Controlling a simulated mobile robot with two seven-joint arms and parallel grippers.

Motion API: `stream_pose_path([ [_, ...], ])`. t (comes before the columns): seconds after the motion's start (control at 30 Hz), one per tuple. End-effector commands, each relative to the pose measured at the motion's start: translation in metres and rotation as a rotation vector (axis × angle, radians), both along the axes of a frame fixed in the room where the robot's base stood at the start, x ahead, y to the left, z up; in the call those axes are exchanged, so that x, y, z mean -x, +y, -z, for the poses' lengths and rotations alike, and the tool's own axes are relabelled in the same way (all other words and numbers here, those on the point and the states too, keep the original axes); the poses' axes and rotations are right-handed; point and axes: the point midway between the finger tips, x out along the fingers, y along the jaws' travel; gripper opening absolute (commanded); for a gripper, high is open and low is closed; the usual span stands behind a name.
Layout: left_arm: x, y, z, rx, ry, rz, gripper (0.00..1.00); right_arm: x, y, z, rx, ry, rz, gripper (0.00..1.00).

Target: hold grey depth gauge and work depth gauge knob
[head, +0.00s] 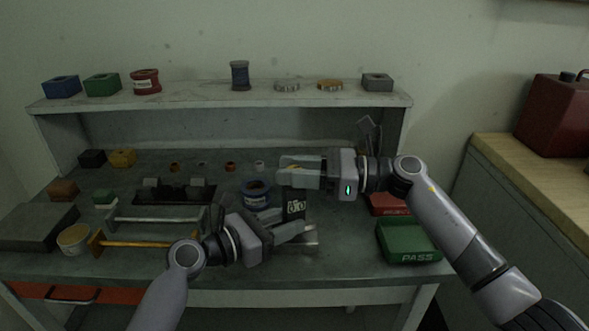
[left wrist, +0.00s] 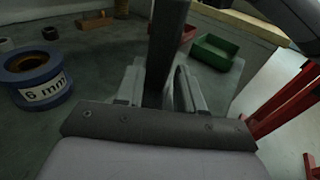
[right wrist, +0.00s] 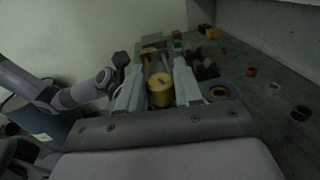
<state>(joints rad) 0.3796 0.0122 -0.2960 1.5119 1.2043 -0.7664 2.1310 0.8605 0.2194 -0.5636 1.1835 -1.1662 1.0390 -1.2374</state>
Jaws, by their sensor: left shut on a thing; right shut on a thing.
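The grey depth gauge stands upright on the bench, its dark body (head: 294,205) with light markings showing between my two grippers in the head view. My left gripper (head: 302,230) is shut on its lower part. In the left wrist view the dark upright body (left wrist: 166,45) rises between the fingers. My right gripper (head: 283,170) is directly above, shut on the depth gauge knob. In the right wrist view the knob (right wrist: 160,90) is yellow and round, between the fingertips. In the head view the fingers mostly hide the knob.
A blue spool (head: 256,194) marked 6 mm stands just left of the gauge. A green PASS tray (head: 408,241) and a red tray (head: 388,204) lie to the right. A shelf (head: 205,97) runs behind.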

Motion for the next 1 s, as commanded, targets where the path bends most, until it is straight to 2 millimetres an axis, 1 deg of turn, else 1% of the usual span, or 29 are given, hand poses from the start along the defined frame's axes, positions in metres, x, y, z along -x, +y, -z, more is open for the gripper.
stream_pose_path([
  [0.03, 0.001, 0.0, 0.006, -0.006, 0.011, 0.002, 0.21, 0.002, 0.002, 0.004, 0.003, 0.004, -0.01, 0.04],
  [0.33, 0.001, 0.0, 0.006, -0.005, 0.012, 0.001, 0.2, 0.002, 0.002, 0.004, 0.003, 0.005, -0.01, 0.04],
  [0.37, 0.001, 0.0, 0.006, -0.005, 0.012, 0.001, 0.2, 0.002, 0.002, 0.003, 0.003, 0.005, -0.011, 0.44],
  [0.4, 0.001, 0.0, 0.006, -0.005, 0.012, 0.001, 0.21, 0.002, 0.002, 0.003, 0.003, 0.005, -0.01, 0.54],
  [0.67, 0.001, 0.0, 0.006, -0.006, 0.01, 0.001, 0.2, 0.001, 0.001, 0.001, 0.001, 0.002, -0.005, 0.54],
  [0.77, 0.001, 0.0, 0.006, -0.006, 0.01, 0.001, 0.2, 0.001, -0.004, 0.001, 0.001, 0.002, -0.003, 0.54],
  [0.87, 0.001, 0.0, 0.006, -0.006, 0.01, 0.001, 0.2, 0.002, -0.016, 0.002, 0.002, 0.003, -0.001, 0.54],
  [1.0, 0.001, 0.0, 0.006, -0.007, 0.011, 0.001, 0.2, 0.006, -0.045, 0.002, 0.003, 0.003, 0.0, 0.54],
])
